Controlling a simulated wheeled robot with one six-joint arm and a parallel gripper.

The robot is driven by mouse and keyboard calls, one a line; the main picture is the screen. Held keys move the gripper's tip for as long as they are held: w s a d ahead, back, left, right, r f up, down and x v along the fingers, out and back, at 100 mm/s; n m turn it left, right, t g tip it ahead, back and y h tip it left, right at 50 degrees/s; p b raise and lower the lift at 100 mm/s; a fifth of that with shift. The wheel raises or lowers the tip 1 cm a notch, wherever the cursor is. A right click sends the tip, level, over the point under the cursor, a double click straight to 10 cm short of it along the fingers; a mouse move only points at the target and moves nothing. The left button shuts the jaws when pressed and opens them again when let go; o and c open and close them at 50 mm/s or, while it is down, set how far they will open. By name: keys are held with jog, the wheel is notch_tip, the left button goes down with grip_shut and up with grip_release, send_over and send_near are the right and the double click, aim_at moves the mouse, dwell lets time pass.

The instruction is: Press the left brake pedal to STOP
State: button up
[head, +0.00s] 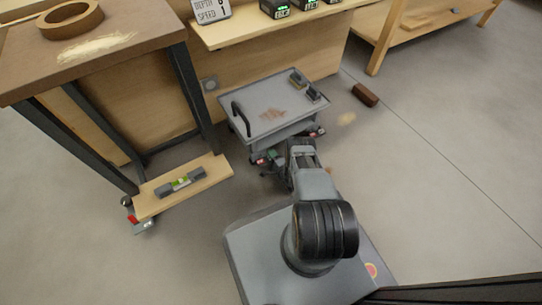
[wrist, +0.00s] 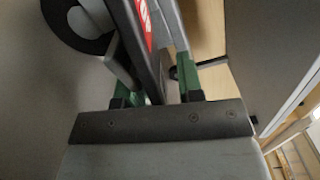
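The left brake pedal (head: 257,160) shows as a small red patch at the near left corner of the grey cart (head: 266,105). In the wrist view a dark lever with a red, white-lettered label (wrist: 143,22) fills the upper middle, beside a dark wheel (wrist: 76,22); the lettering is only partly readable. My gripper (head: 273,157) is low at the cart's near side, close to the left pedal. In the wrist view its two green fingers are apart, with the lever seen between or just past them. Whether they touch it I cannot tell.
Another red pedal (head: 316,132) sits at the cart's right corner. A workbench (head: 190,95) with a low shelf (head: 212,172) stands left. A brown block (head: 365,95) lies on the floor at right. Bare floor (head: 430,180) is free to the right.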

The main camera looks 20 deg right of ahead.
jog(key=shift+c, duration=0.4)
grip_shut()
jog(key=n, duration=0.2)
jog(key=r+n, duration=0.1)
jog(key=n, duration=0.2)
jog(key=shift+r, duration=0.2)
jog(key=shift+o, duration=0.4)
grip_release()
jog(key=shift+s, duration=0.1)
